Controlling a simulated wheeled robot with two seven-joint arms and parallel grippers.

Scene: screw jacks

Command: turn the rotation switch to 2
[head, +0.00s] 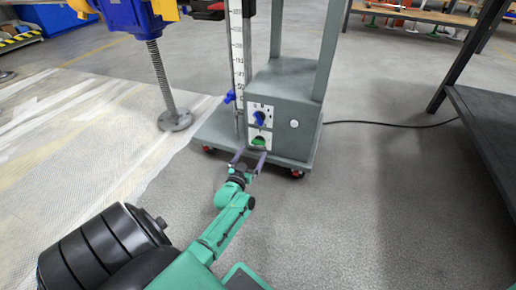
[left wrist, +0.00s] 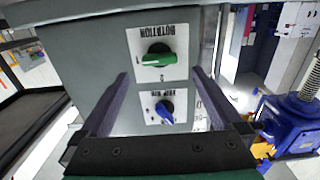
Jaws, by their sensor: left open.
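The rotation switch is a green knob (head: 258,141) on a white plate, low on the front of a grey control box (head: 285,90). In the left wrist view the green knob (left wrist: 158,60) sits under the upside-down word ROTATION, its handle lying almost level. I cannot read which number it points to. A second switch with a blue knob (head: 259,118) is above it in the head view; it shows below it in the left wrist view (left wrist: 164,110). My left gripper (head: 248,160) is open and empty in front of the green knob, fingers apart on either side, not visibly touching it.
The box stands on a wheeled base (head: 215,133) beside an upright scale (head: 237,50) with a blue handle (head: 229,97). A screw jack (head: 170,105) stands left. A black cable (head: 390,126) crosses the floor towards a dark table (head: 490,125).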

